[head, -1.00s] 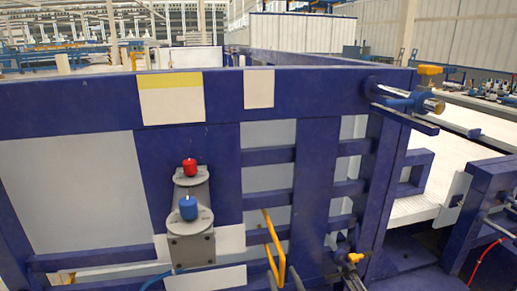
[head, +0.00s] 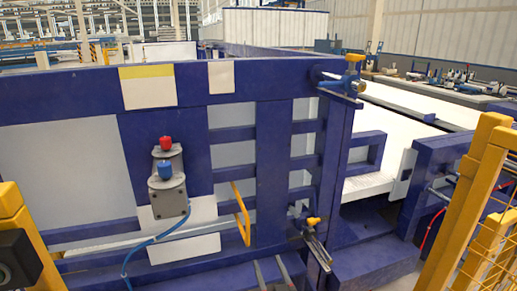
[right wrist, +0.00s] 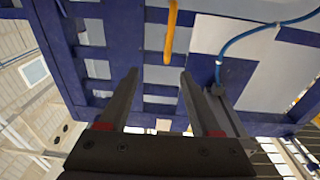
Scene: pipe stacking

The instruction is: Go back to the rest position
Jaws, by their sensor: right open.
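My right gripper (head: 271,262) shows at the bottom edge of the head view, as two dark fingertips in front of the blue machine frame (head: 230,92). In the right wrist view its two fingers (right wrist: 158,78) stand apart with nothing between them. A yellow handle (right wrist: 171,32) shows beyond the fingertips there and does not appear to touch them. The same yellow handle (head: 241,214) is on the frame in the head view. My left gripper is in neither view. No pipe is held.
A grey post with red (head: 165,143) and blue (head: 166,169) buttons stands before the frame, with a blue cable (head: 140,248). Yellow guard posts stand at the left (head: 22,235) and right (head: 470,200). A black box (head: 18,260) is low at left.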

